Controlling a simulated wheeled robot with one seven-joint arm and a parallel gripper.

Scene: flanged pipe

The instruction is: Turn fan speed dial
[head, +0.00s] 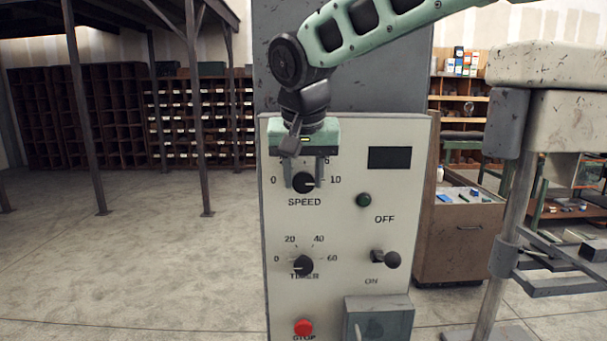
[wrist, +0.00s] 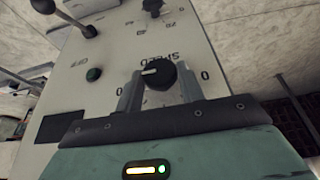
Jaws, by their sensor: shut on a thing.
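The SPEED dial (head: 303,182) is a round black knob on the pale control panel, with a scale from 0 at left to 10 at right. It also shows in the wrist view (wrist: 158,74), where its white pointer mark lies on the side toward the 10. My gripper (head: 304,185) reaches down from above, with one finger on each side of the knob. It is shut on the SPEED dial. In the head view, my gripper hides much of the upper scale.
Below is the TIMER dial (head: 303,264), then a red STOP button (head: 303,327). To the right are a dark display (head: 389,158), a green button (head: 363,200) and an ON/OFF lever (head: 390,260). A grey box (head: 380,318) juts from the panel's lower right. Floor at left is clear.

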